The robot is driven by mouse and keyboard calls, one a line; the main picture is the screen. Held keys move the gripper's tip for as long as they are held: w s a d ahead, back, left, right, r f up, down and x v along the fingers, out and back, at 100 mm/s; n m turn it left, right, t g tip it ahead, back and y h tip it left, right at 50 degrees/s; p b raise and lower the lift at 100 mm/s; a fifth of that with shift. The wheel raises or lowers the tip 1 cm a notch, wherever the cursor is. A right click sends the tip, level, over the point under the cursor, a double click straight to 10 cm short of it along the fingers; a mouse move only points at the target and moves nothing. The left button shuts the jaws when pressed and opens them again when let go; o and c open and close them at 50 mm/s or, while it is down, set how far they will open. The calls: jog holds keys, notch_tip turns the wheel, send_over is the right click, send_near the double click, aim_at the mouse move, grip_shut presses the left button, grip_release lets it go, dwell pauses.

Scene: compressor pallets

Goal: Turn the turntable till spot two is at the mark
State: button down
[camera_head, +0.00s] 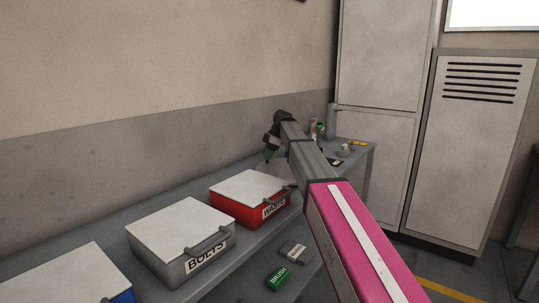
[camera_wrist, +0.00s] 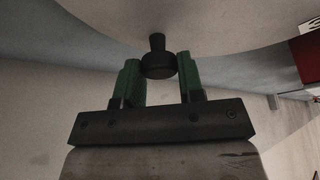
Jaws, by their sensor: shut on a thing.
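In the wrist view my gripper (camera_wrist: 158,78) has its two green fingers on either side of a black knob (camera_wrist: 157,65) and is shut on it. The knob stands against a large pale round surface (camera_wrist: 220,20), which looks like the turntable, with its curved edge crossing the top of the picture. In the head view my gripper (camera_head: 269,154) is at the far end of my arm, low over the bench behind the red box. The turntable cannot be made out there, and I see neither the spots nor the mark in either view.
Lidded boxes stand along the bench: a red waste box (camera_head: 262,211), a grey bolts box (camera_head: 184,252) and a blue one (camera_head: 122,297). Small items sit at the bench's far end. Tall lockers (camera_head: 478,150) stand at right.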

jog(key=shift+s+a, duration=0.1)
jog(key=shift+s, duration=0.05)
dwell(0.5)
jog(key=c, duration=0.8)
grip_release()
jog(key=v, duration=1)
jog(key=shift+r, duration=0.35)
jog(key=shift+d, duration=0.25)
